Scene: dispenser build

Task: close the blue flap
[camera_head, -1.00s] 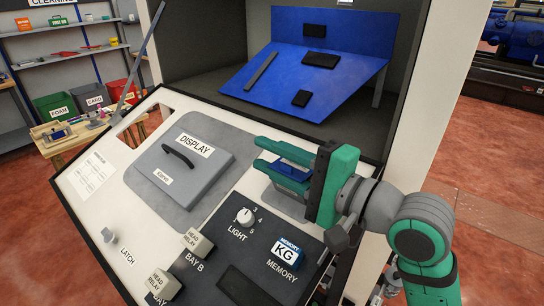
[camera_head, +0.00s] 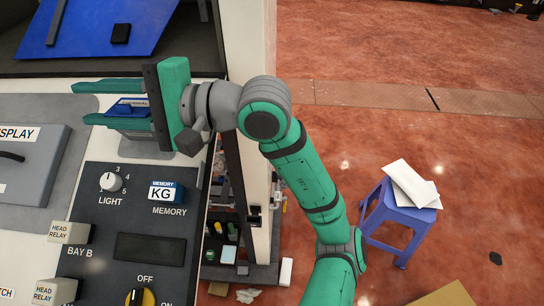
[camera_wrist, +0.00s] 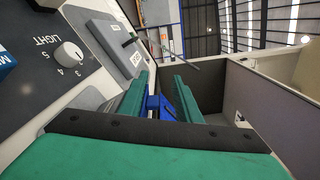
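A small blue flap (camera_head: 128,106) sits above a grey housing (camera_head: 143,147) on the sloped panel, right of the display cover. My gripper (camera_head: 82,102) is at the flap, its fingers pointing left and spread apart. The flap shows between the fingers, nearer the lower one in the head view. In the wrist view, blue parts of it (camera_wrist: 158,103) show between the open fingers of my gripper (camera_wrist: 162,78). The fingers and palm hide part of the flap. I cannot tell whether a finger touches it, nor its exact tilt.
A display cover (camera_head: 30,160) with a handle lies left. Below are a light knob (camera_head: 111,182), a memory block (camera_head: 165,192) and head relays (camera_head: 70,233). A large blue board (camera_head: 95,30) stands in the recess behind. A purple stool (camera_head: 400,215) stands on the floor at right.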

